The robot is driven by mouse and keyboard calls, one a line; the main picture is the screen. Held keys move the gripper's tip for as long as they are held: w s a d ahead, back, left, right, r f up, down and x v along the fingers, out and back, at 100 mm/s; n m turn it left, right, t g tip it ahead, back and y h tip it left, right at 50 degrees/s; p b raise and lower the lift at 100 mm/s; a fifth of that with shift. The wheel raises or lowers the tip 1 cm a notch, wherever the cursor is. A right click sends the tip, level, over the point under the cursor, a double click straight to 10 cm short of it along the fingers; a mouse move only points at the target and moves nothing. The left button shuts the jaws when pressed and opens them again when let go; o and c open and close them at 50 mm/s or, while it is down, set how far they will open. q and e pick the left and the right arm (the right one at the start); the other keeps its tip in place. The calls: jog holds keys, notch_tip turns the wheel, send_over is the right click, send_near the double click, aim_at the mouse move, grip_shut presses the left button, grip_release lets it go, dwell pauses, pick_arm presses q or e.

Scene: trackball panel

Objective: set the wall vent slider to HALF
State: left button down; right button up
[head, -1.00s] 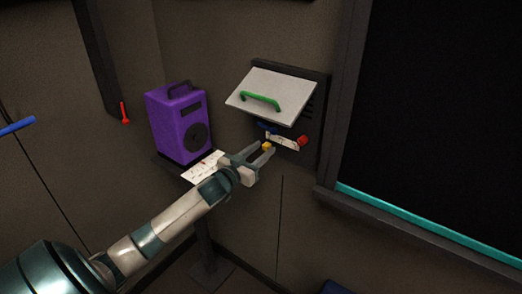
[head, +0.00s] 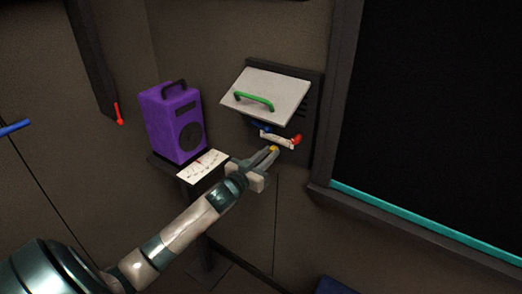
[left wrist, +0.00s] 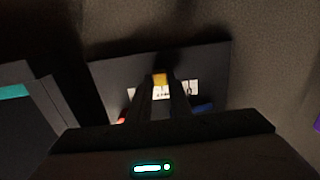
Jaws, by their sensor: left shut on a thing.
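The wall vent (head: 311,140) is a dark panel with a tilted white flap (head: 280,95) above a pale slider label strip (head: 279,138). A yellow slider knob (head: 274,149) stands out below the strip. My left gripper (head: 271,151) is shut on the knob. In the left wrist view the knob (left wrist: 160,79) shows at the fingertips (left wrist: 162,88), in front of roughly the middle of the label strip (left wrist: 188,89). The fingers hide part of the strip, and its lettering is too small to read. My right gripper is not in view.
A green handle (head: 254,100) is on the flap. A red piece (head: 296,140) and a blue piece (head: 261,127) flank the strip. A purple speaker (head: 172,122) and a white card (head: 203,166) are on a stand to the left. A dark framed board (head: 445,120) is at right.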

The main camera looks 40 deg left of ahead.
pick_arm(q)
jog(key=c, duration=1.6)
grip_release()
jog(key=shift+s, duration=0.1)
jog(key=shift+s+b, duration=2.5)
jog(key=shift+s, duration=6.15)
jog(key=shift+f, duration=0.15)
